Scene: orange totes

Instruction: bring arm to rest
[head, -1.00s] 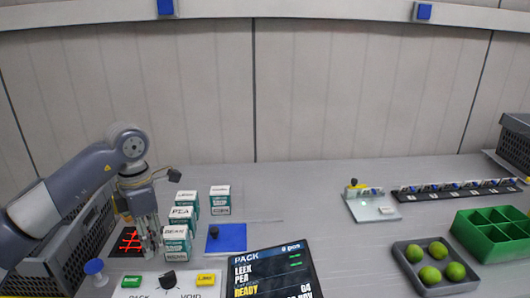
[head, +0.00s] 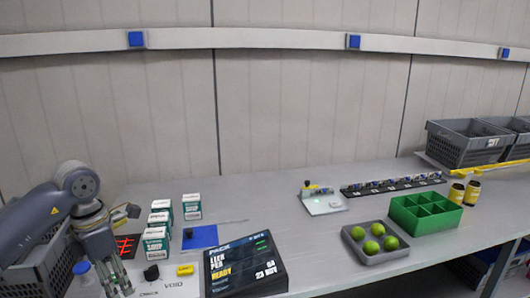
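My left gripper (head: 117,284) hangs pointing down at the lower left in the head view. It is beside the control panel with the dark knob (head: 151,272) and yellow button (head: 185,269), and in front of the dark mat with a red grid (head: 127,245). I see nothing held in it, but its finger spacing is unclear. Its arm comes in over the grey crate (head: 40,268) at the left. My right gripper is not in view.
A lime tray (head: 372,257), green divided tray (head: 425,213), two jars (head: 472,192) and grey totes (head: 468,142) are further right.

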